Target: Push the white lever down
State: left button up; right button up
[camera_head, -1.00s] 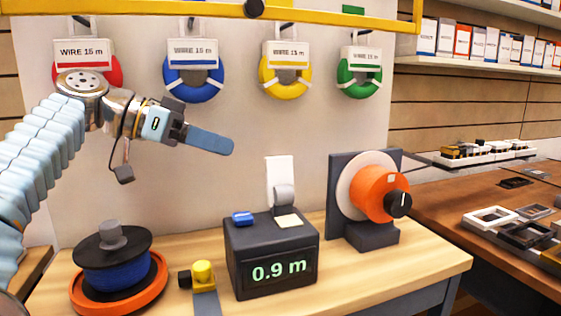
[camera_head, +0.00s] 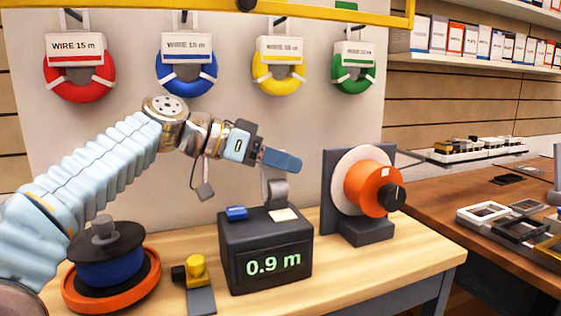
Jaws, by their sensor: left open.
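The white lever (camera_head: 268,174) stands up from the top of a black measuring box (camera_head: 237,266) whose display reads 0.9 m. The lever's upper part is hidden behind my left gripper (camera_head: 292,162); its lower part and rounded grey hub show below the fingers. My left gripper is open and empty, seen side-on, with its blue fingers pointing right at the height of the lever's top. I cannot tell whether it touches the lever. My right gripper is out of view.
A blue spool on an orange base (camera_head: 82,299) and a yellow-topped device (camera_head: 196,266) stand left of the box. An orange reel (camera_head: 366,186) on a dark stand is to the right. Coloured wire coils hang on the wall behind. Free wood (camera_head: 385,262) lies at the front right.

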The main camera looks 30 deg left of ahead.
pick_arm(q)
jog(key=shift+c, duration=0.4)
grip_shut()
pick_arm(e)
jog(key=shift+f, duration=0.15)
pick_arm(q)
jog(key=b, duration=0.1)
jog(key=d+m+b, duration=0.1)
jog(key=shift+s+f+t+y+b, duration=0.15)
jog(key=shift+s+t+y+b, duration=0.15)
jog(key=shift+s, duration=0.1)
jog(key=m+b, duration=0.1)
jog(key=s+d+m+t+y+b, duration=0.1)
jog(key=b, duration=0.1)
jog(key=m+b, duration=0.1)
jog(key=b, duration=0.1)
jog(key=shift+s+d+f+m+t+y, duration=0.2)
jog(key=shift+s+d+m+t+y, duration=0.1)
jog(key=shift+d, duration=0.1)
jog(key=shift+s+d+f+m+t+y+b, duration=0.1)
jog(key=shift+s+d+m+t+y+b, duration=0.2)
jog(key=shift+m+b, duration=0.3)
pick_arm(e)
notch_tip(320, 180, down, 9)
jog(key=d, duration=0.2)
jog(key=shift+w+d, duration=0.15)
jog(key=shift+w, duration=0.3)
pick_arm(q)
jog(key=shift+d+b, duration=0.1)
jog(key=shift+b, duration=0.2)
